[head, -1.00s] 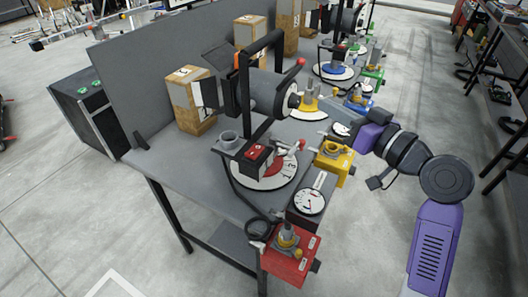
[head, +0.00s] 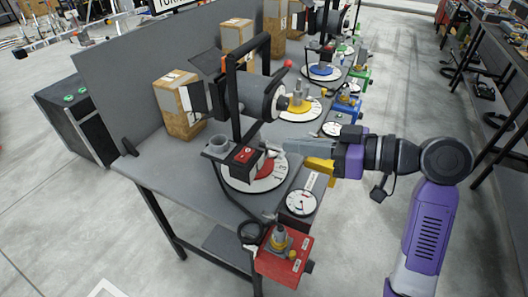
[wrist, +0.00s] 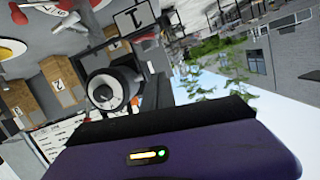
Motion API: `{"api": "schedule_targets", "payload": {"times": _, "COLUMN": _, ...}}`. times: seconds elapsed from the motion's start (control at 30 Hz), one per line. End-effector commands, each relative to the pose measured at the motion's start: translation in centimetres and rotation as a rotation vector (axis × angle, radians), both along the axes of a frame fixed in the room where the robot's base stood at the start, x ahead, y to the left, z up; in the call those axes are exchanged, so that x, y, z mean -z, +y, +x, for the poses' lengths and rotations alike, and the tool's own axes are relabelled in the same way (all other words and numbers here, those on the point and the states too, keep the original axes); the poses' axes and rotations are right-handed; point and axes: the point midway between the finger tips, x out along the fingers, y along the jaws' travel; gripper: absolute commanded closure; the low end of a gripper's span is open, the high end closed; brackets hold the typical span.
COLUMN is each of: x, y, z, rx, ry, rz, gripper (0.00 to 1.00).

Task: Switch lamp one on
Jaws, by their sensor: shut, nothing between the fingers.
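The nearest lamp (head: 262,97), a black drum-shaped head in a tall black yoke, stands at the table's near end. I take it for lamp one. A red-topped black switch box (head: 247,155) sits at the yoke's foot, over a red and white dial (head: 262,180). My gripper (head: 284,147) is shut and empty, pointing left from the right side of the table, with its tips just right of the switch box. I cannot tell whether they touch anything. A lamp head (wrist: 108,92) shows in the wrist view, where the fingertips cannot be made out.
A red base unit (head: 283,258) hangs at the table's near corner, below a round gauge (head: 301,203). A yellow unit (head: 319,172) is partly behind my gripper. More lamp stations run along the table. Cardboard boxes (head: 180,105) stand behind.

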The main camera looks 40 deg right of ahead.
Motion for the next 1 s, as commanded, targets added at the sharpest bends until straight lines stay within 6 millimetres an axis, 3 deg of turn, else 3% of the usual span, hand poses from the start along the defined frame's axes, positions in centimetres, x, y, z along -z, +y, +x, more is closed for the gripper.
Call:
{"api": "schedule_targets", "payload": {"times": 0.17, "x": 0.4, "y": 0.9, "z": 1.7, "rx": -0.005, "ry": 0.002, "rz": 0.002, "gripper": 1.00}}
{"api": "schedule_targets", "payload": {"times": 0.6, "x": 2.7, "y": 4.1, "z": 8.8, "rx": -0.001, "ry": 0.004, "rz": 0.003, "gripper": 1.00}}
{"api": "schedule_targets", "payload": {"times": 0.8, "x": 5.4, "y": 4.4, "z": 8.5, "rx": -0.001, "ry": 0.003, "rz": 0.002, "gripper": 1.00}}
{"api": "schedule_targets", "payload": {"times": 1.0, "x": 6.3, "y": 4.5, "z": 8.4, "rx": 0.001, "ry": 0.000, "rz": 0.001, "gripper": 1.00}}
